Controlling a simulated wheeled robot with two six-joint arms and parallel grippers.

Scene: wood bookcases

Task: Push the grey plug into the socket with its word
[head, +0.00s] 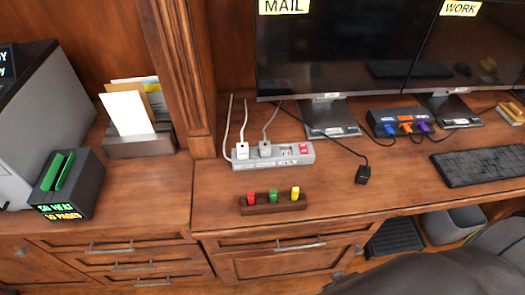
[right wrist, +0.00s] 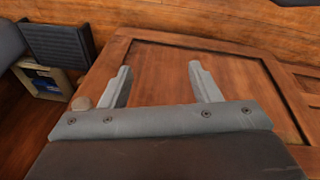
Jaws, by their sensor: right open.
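A grey power strip (head: 290,159) lies on the desk left of the monitor stand, with small labels I cannot read. A grey plug (head: 264,149) with a grey cable stands at the strip, beside a white plug (head: 242,151); I cannot tell how deep it sits. A dark plug (head: 362,175) on a black cable lies loose on the desk. My right gripper (right wrist: 160,82) is open and empty in the right wrist view, before a wooden panel; no plug or socket shows there. My left gripper is not in view.
A wooden block (head: 272,206) holding red, green and yellow pieces stands near the desk's front edge, before the strip. A dark hub (head: 400,117) with coloured plugs and a keyboard (head: 480,165) are to the right.

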